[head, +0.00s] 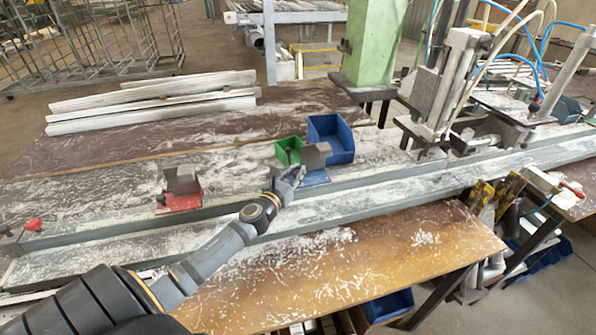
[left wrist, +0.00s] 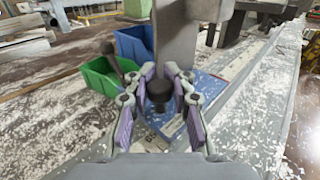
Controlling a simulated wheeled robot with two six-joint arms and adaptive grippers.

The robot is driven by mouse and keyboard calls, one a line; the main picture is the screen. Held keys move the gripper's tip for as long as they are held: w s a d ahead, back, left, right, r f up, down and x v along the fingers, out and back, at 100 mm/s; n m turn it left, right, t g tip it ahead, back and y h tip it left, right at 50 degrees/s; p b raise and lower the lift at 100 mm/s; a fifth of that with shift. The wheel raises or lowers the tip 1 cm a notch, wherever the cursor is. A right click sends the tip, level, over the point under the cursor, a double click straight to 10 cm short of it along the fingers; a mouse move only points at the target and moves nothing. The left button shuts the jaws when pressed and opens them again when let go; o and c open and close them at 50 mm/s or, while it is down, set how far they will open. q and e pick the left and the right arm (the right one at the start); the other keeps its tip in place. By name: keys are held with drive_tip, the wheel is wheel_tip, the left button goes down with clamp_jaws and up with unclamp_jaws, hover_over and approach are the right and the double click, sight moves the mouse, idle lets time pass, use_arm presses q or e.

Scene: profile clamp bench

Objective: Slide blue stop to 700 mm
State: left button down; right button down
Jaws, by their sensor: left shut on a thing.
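The blue stop (head: 316,178) sits on the long rail, with an upright grey plate (head: 316,155) above its blue base. My left gripper (head: 287,177) is at the stop's left side. In the left wrist view my left gripper (left wrist: 159,95) has its two fingers closed around a dark round knob (left wrist: 158,90) in front of the grey plate. The stop's blue base (left wrist: 208,92) shows to the right of the fingers there. The fingers partly hide the knob and base. I cannot read any scale marks. My right gripper is not in view.
A red stop (head: 180,199) with a grey plate sits further left on the rail (head: 130,227). A green bin (head: 288,150) and a blue bin (head: 331,139) stand close behind the blue stop. A clamp machine (head: 445,90) stands to the right. White shavings litter the bench.

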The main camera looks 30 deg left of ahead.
use_arm(q)
drive_tip(key=c, duration=1.3)
unclamp_jaws()
drive_tip(key=shift+s+f, duration=0.1)
drive_tip(key=shift+s, duration=0.2)
drive_tip(key=shift+o, duration=0.8)
drive_tip(key=shift+d, duration=0.15)
drive_tip(key=shift+w+d, duration=0.1)
drive_tip(key=shift+w, duration=0.05)
drive_tip(key=shift+s+a, duration=0.2)
drive_tip(key=s, duration=0.3)
drive_tip(key=s+d, duration=0.1)
drive_tip(key=s, duration=0.7)
drive_tip(key=shift+s+d, duration=0.15)
drive_tip(key=shift+s, duration=0.15)
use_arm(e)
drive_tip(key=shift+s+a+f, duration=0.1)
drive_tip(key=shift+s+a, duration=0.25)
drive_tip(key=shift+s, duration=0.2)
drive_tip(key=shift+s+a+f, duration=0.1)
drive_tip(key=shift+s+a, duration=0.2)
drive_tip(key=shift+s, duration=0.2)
